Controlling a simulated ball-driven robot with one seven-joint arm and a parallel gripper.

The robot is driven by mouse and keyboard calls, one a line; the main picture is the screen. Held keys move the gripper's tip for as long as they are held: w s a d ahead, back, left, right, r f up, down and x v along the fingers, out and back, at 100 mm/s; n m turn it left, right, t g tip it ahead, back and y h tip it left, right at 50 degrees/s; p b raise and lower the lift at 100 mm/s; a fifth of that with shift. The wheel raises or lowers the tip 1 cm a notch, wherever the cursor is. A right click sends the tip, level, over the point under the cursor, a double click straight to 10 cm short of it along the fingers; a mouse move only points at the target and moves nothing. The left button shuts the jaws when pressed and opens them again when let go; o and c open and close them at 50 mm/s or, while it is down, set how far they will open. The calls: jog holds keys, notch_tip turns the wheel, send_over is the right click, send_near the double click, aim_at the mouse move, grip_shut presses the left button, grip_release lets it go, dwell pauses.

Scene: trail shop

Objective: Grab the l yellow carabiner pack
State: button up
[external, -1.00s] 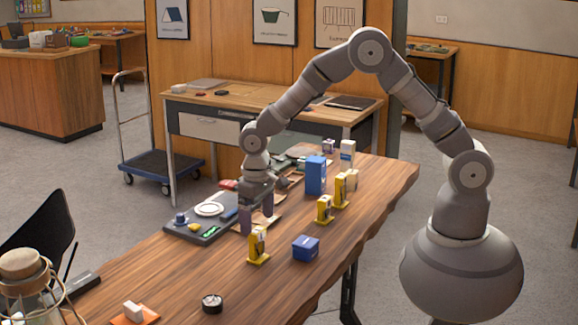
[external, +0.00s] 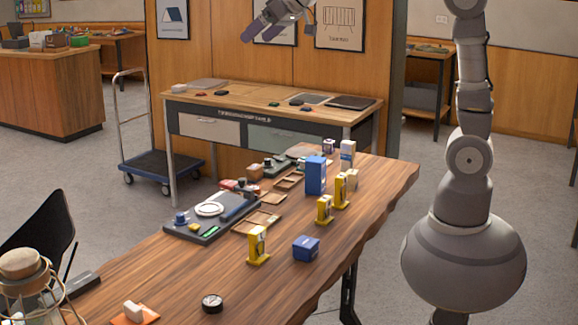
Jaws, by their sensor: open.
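Several yellow packs stand upright on the wooden table. The nearest yellow pack (external: 258,246) is at the front, a second yellow pack (external: 324,210) stands farther back, and a third, taller-looking yellow pack (external: 341,190) is behind it. Their size letters are too small to read, so I cannot tell which one is the L carabiner pack. My gripper (external: 267,37) is at the top of the view, high above and away from the packs. Its fingers are apart and nothing shows between them.
A dark blue box (external: 306,248) sits right of the nearest pack, and a tall blue box (external: 316,176) stands behind the middle pack. A compass (external: 212,303) is at the front.

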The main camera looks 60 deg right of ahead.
aim_at(257, 230)
jog(key=s+d+r+t+b, duration=0.1)
jog(key=s+d+r+t, duration=0.2)
jog(key=r, duration=0.9)
jog(key=s+d, duration=0.2)
jog(key=s, duration=0.1)
jog(key=shift+h, duration=0.4)
jog(key=s+d+r+t, duration=0.1)
jog(key=s+r, duration=0.1)
jog(key=s+d+r+t, duration=0.1)
jog(key=s+r, duration=0.1)
jog(key=r, duration=0.1)
jog(key=s+r, duration=0.2)
jog(key=shift+d+r+t+h+b, duration=0.3)
jog(key=shift+d+r+t, duration=0.05)
jog(key=shift+d+t, duration=0.05)
jog(key=c, duration=0.3)
